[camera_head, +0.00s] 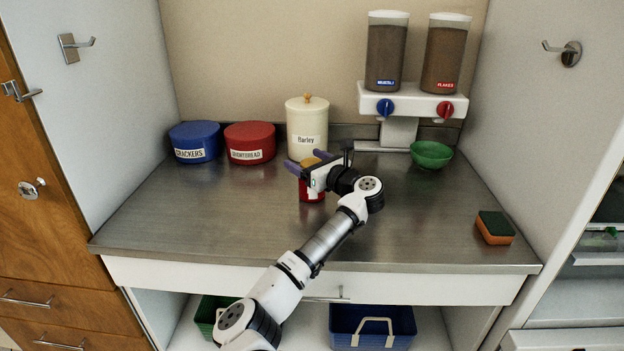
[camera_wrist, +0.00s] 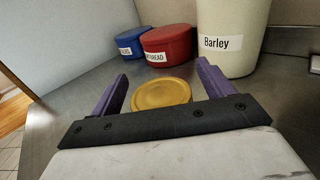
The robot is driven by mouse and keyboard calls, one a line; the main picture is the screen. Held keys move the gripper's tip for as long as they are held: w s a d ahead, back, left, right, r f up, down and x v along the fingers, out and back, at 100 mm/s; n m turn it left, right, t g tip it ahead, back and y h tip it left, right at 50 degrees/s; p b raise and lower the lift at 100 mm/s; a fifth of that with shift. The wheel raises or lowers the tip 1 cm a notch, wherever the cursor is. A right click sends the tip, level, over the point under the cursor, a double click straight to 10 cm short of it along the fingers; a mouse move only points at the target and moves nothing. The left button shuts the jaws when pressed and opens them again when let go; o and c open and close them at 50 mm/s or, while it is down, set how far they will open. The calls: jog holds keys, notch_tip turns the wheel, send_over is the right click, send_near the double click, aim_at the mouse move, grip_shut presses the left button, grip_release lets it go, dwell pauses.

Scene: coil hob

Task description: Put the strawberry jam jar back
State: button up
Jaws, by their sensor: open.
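A red jar with a yellow lid (camera_head: 311,192) stands upright on the steel counter, in front of the barley canister. Its label is mostly hidden behind my gripper, so I cannot read it. In the wrist view its round yellow lid (camera_wrist: 161,93) lies between the two purple fingers. My gripper (camera_head: 307,162) is open, with one finger on each side of the lid. I cannot tell whether the fingers touch the jar.
A cream barley canister (camera_head: 307,127), a red shortbread tin (camera_head: 250,142) and a blue crackers tin (camera_head: 194,142) stand along the back. A cereal dispenser (camera_head: 413,101), green bowl (camera_head: 431,154) and sponge (camera_head: 495,228) are to the right. The counter's front left (camera_head: 190,225) is clear.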

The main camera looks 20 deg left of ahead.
jog(key=c, duration=1.4)
jog(key=shift+r, duration=0.15)
jog(key=shift+c, duration=0.9)
